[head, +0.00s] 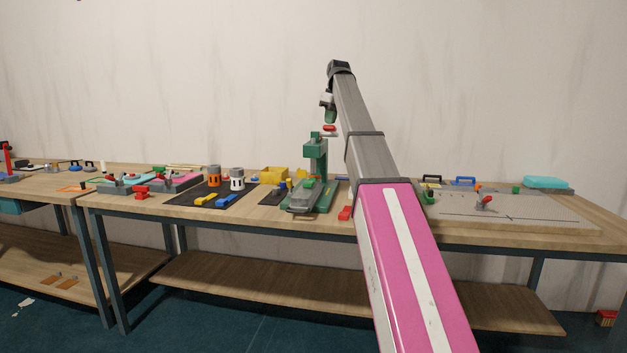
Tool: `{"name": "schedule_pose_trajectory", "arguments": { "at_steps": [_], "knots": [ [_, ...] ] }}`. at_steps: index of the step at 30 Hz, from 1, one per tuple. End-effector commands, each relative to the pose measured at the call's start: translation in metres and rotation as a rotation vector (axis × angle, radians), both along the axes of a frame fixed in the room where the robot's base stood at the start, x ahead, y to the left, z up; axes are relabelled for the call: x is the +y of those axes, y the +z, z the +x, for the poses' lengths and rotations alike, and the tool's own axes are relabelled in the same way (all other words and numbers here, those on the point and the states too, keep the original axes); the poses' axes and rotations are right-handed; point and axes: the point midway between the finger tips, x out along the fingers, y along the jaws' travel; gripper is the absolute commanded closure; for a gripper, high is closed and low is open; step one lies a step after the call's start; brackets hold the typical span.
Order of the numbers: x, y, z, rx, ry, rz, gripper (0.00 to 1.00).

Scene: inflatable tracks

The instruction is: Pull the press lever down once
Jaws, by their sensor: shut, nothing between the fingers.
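The green press (318,158) stands on the table near the middle of the head view, left of my arm. A red piece (330,128), which looks like the end of the press lever, sits at the top of the press, high above the table. My gripper (331,118) hangs from the raised end of my arm, just above this red piece. It is small in the picture; its fingers look shut and empty. I cannot tell whether it touches the red piece. My arm hides what lies behind it to the right of the press.
Orange and white cylinders (237,178) and blue and yellow blocks stand left of the press on a dark mat (187,198). Above the table is free room.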

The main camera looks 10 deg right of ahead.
Motion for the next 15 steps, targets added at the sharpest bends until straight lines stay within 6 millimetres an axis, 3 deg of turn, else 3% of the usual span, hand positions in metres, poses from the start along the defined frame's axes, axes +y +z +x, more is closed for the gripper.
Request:
{"name": "schedule_pose_trajectory", "arguments": {
  "at_steps": [15],
  "knots": [
    [0.000, -0.027, 0.000, -0.001, 0.000, -0.001, 1.00]
  ]
}}
